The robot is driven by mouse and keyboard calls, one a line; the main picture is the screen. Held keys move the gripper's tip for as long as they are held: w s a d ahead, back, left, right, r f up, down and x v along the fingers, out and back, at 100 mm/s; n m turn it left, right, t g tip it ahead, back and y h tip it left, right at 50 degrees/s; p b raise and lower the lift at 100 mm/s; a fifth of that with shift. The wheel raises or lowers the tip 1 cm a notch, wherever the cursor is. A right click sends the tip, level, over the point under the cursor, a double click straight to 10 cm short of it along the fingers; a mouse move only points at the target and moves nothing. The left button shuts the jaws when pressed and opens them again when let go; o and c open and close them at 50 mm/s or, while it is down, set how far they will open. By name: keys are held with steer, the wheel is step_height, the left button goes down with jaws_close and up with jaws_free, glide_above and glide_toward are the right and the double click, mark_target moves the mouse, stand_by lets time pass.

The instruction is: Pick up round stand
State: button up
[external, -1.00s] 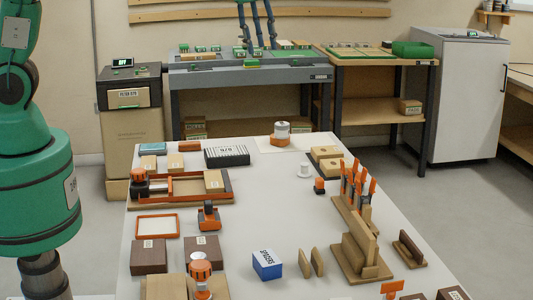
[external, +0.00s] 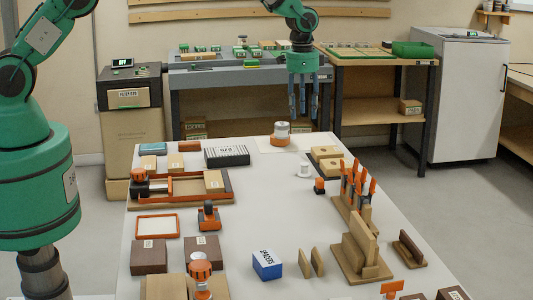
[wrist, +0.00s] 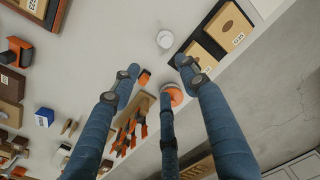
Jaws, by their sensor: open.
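A small white round piece, which looks like the round stand (external: 303,170), stands upright on the white bench toward its far right part. It also shows in the wrist view (wrist: 165,39) as a pale disc near the top middle. My gripper (external: 302,108) hangs fingers down in the external view, well above the bench. It is open and empty, with three blue fingers spread apart. In the wrist view the round stand lies beyond the fingertips, apart from them, and is not hidden.
Wooden blocks with holes (external: 327,160) sit close beside the stand. A small orange block (external: 319,185) is nearer, and a rack of orange-handled tools (external: 358,180) rises to the right. An orange and white round device (external: 282,133) stands farther back. The bench middle is clear.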

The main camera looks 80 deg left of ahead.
glide_above(305, 164)
step_height(305, 164, down, 6)
steer(key=shift+a+f, duration=0.1)
steer(key=shift+a, duration=0.1)
steer(key=shift+f, duration=0.15)
steer(key=shift+f, duration=4.15)
steer(key=shift+f, duration=2.6)
steer(key=c, duration=0.9)
